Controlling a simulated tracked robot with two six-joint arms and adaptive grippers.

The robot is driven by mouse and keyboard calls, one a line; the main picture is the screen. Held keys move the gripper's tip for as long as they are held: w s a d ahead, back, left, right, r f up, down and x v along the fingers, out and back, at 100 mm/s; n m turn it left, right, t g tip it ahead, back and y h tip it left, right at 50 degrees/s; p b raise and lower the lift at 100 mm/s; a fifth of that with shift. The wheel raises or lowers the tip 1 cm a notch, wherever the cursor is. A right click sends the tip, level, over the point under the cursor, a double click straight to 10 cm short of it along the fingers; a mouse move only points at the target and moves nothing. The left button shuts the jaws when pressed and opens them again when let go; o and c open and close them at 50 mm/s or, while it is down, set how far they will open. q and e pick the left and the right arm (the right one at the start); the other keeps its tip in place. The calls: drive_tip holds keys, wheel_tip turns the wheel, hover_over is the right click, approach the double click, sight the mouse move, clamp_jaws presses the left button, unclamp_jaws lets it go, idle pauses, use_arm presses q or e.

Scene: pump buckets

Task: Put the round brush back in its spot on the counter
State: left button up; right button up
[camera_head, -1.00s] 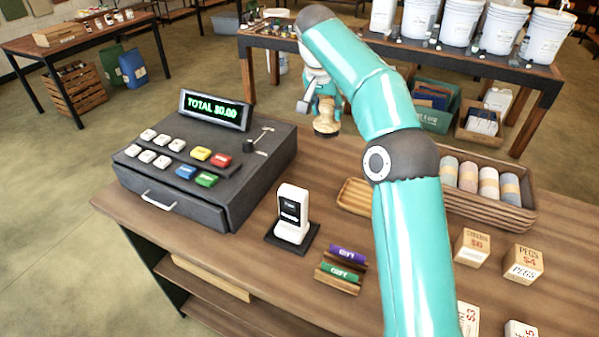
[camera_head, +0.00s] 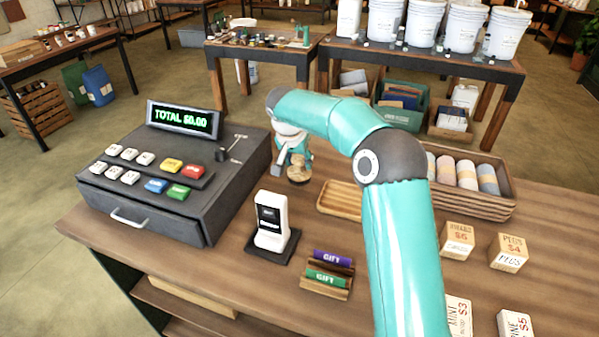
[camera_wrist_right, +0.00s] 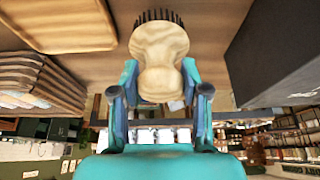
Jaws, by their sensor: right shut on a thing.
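The round brush (camera_wrist_right: 160,55) has a pale wooden body and dark bristles; my right gripper (camera_wrist_right: 160,95) is shut on its narrower part in the right wrist view. In the head view the brush (camera_head: 299,169) hangs below my right gripper (camera_head: 295,155), between the cash register and a shallow wooden tray (camera_head: 341,198). The counter (camera_head: 200,275) is brown wood. In the wrist view the bristles point toward the counter surface; whether they touch it I cannot tell. My left gripper is not in view.
The cash register (camera_head: 215,200) stands close on the left. A card reader (camera_head: 271,225) and gift card holder (camera_head: 326,275) stand nearer. A basket of rolled cloths (camera_head: 505,205) and small price blocks (camera_head: 508,252) are on the right.

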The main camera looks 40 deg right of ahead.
sight(297, 168)
drive_tip(key=shift+f, duration=2.1)
drive_tip(key=o, duration=1.1)
drive_tip(key=shift+f, duration=0.1)
drive_tip(key=b+v, duration=0.1)
drive_tip(key=v, duration=1.1)
